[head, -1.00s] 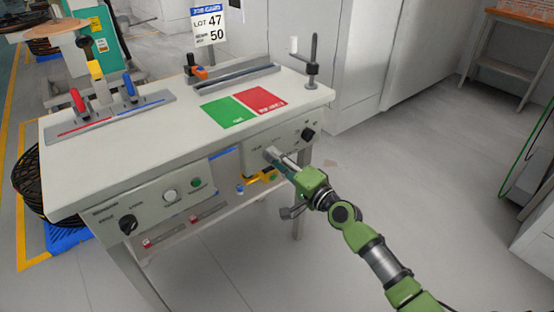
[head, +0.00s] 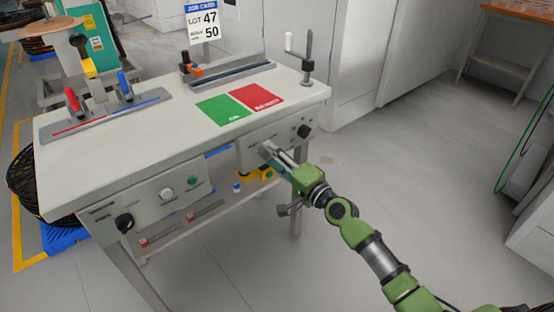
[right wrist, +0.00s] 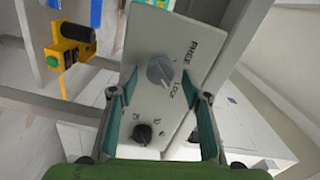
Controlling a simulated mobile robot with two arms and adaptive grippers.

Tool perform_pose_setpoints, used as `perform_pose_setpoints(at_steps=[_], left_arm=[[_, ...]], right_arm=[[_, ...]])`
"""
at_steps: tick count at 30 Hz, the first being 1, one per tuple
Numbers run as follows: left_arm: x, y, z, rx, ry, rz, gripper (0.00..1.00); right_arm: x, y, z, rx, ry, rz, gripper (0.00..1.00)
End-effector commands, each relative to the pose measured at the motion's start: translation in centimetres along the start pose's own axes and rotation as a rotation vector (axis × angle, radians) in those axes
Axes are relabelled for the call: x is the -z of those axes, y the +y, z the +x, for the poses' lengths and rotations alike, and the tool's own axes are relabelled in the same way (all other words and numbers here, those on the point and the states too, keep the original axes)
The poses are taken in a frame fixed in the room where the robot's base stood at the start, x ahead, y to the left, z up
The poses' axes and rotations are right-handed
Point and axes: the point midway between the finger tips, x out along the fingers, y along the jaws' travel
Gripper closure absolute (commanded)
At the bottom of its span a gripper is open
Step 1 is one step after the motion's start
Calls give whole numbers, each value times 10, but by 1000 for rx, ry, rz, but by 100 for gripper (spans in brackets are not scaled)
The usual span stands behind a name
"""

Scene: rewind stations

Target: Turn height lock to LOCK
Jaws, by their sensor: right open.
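The height lock is a grey knob (right wrist: 160,70) on a pale panel (right wrist: 187,35) marked FREE and LOCK in the right wrist view. I cannot tell for sure which word its pointer faces. My right gripper (right wrist: 159,82) is open, with one teal finger on each side of the knob; whether they touch it is unclear. In the head view my right gripper (head: 270,152) reaches the right front panel of the bench (head: 150,140) and hides the grey knob. My left gripper is not in view.
A black knob (right wrist: 142,133) sits on the same panel, close to the fingers; it also shows in the head view (head: 304,131). A yellow part with a green button (right wrist: 65,55) hangs beside the panel. A crank (head: 308,60) stands on the bench's right corner.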

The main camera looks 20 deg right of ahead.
Motion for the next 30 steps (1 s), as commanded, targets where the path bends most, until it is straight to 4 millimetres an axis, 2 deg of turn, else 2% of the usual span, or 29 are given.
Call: perform_pose_setpoints(at_steps=[5,16,24,30], left_arm=[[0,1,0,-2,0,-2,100],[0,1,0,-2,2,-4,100],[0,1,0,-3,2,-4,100],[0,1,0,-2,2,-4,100]], right_arm=[[0,1,-17,-2,1,-1,56],[-1,2,-100,-6,-4,-4,56],[0,1,-117,-1,-1,-1,56],[0,0,-120,-1,0,1,56]])
